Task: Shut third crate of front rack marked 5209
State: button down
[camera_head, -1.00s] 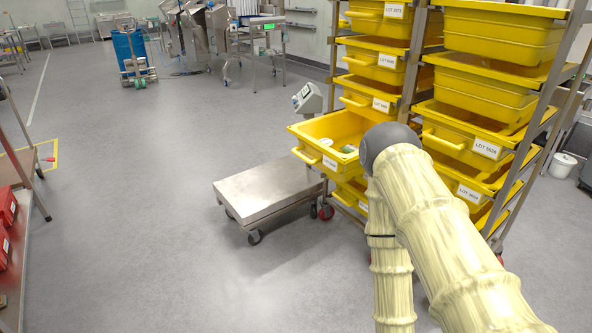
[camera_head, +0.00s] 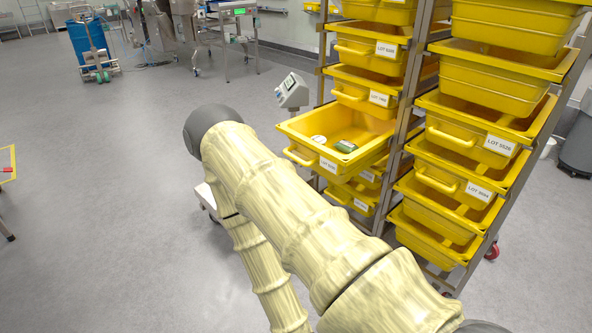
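A yellow crate (camera_head: 306,146) in the left column of the rack is pulled well out toward the left. Its label is too small to read, so I cannot tell whether it is 5209. Inside it lie a green item (camera_head: 345,146) and a white round item (camera_head: 318,139). The other crates in that column, above and below it, sit further in. My arm crosses the lower middle of the picture, its dark rounded joint left of the open crate. My gripper is not in view.
The metal rack (camera_head: 404,127) holds several yellow crates in two columns. A scale display (camera_head: 291,92) stands behind the open crate. The platform there is mostly hidden by my arm. A blue drum (camera_head: 88,45) stands far left.

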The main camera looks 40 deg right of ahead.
aim_at(335, 121)
jog(key=z, duration=0.4)
jog(key=i, duration=0.8)
jog(key=z, duration=0.75)
